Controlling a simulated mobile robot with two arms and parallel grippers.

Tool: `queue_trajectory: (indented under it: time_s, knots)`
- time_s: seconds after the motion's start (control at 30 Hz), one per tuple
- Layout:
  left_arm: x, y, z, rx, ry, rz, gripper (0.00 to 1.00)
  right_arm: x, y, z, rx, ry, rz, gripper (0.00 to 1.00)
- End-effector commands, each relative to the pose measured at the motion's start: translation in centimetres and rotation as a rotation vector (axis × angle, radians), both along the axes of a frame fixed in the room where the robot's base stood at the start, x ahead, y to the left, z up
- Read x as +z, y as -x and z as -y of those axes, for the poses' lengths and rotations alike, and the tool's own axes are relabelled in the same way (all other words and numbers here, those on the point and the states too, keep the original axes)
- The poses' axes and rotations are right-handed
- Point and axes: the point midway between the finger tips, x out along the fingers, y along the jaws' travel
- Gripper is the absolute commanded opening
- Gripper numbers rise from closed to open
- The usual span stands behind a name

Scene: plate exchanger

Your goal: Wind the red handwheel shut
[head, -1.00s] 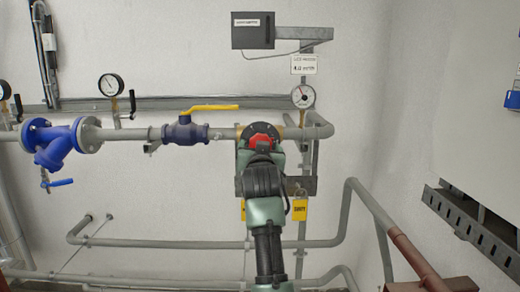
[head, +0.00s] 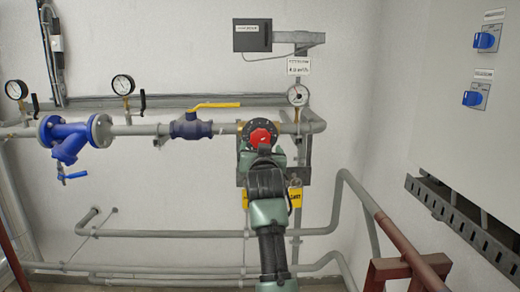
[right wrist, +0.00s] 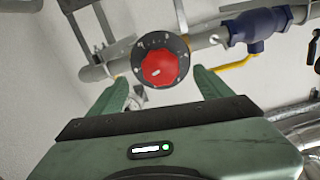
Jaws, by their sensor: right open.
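The red handwheel (head: 262,135) sits on a dark round dial plate on the pipe, right of the yellow-levered valve. In the right wrist view the handwheel (right wrist: 160,68) is round, with a dark scaled ring around it and a small pale mark on its face. My right gripper (right wrist: 163,85) is open there, one finger to either side of the handwheel's lower part; I cannot tell whether either finger touches it. My left gripper is not in view.
A blue valve with a yellow lever (head: 192,124) and a blue strainer (head: 70,138) sit left along the pipe. A cabinet (head: 465,130) stands at the right.

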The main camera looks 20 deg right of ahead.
Motion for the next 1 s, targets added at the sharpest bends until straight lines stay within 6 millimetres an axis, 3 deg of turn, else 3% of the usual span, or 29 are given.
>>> queue_trajectory:
  time_s: [0.13, 0.23, 0.4, 0.5, 0.67, 1.0]
  knots:
    - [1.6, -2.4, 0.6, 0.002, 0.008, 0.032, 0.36, 0.6, -0.1, 0.1, -0.002, 0.089, -0.027, 0.79]
    - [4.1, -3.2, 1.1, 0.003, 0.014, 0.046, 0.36, 1.3, -0.3, 0.1, -0.002, 0.290, -0.084, 0.79]
    - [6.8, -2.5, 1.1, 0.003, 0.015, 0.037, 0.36, 1.4, -0.5, 0.1, -0.001, 0.631, -0.177, 0.79]
    - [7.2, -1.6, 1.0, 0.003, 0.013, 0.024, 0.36, 1.1, -0.7, 0.1, 0.002, 0.736, -0.206, 0.79]
    - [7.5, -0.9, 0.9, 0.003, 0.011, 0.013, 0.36, 0.9, -1.7, 0.4, 0.002, 0.763, -0.212, 0.79]
    - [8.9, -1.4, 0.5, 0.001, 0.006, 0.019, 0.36, 0.9, -6.0, 1.6, 0.002, 0.760, -0.212, 0.79]
